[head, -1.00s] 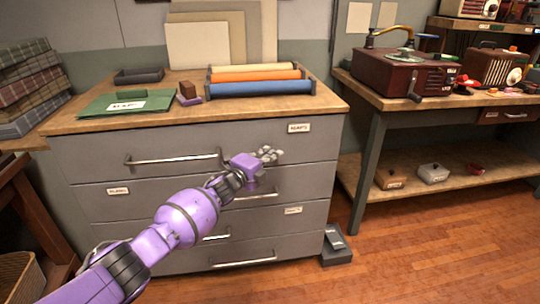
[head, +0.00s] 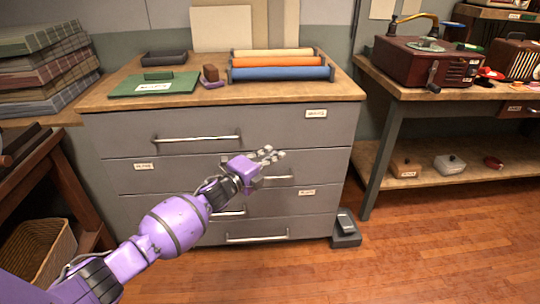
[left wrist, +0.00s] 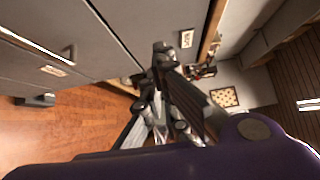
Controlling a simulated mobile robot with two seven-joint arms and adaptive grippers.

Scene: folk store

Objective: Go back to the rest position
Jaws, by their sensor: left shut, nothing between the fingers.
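My left gripper (head: 270,155) reaches in from the lower left on my purple arm. It hangs in front of the grey drawer cabinet (head: 300,137), apart from the drawer handles as far as I can tell. Its fingers are shut with nothing between them. In the left wrist view the gripper (left wrist: 160,92) shows dark fingers beside the cabinet front (left wrist: 130,20). My right gripper is not in view.
The cabinet top holds a green folder (head: 150,87), a dark tray (head: 165,57) and fabric rolls (head: 280,73). A small grey box (head: 345,230) stands on the floor by the cabinet. A workbench (head: 450,94) stands right. The wooden floor in front is clear.

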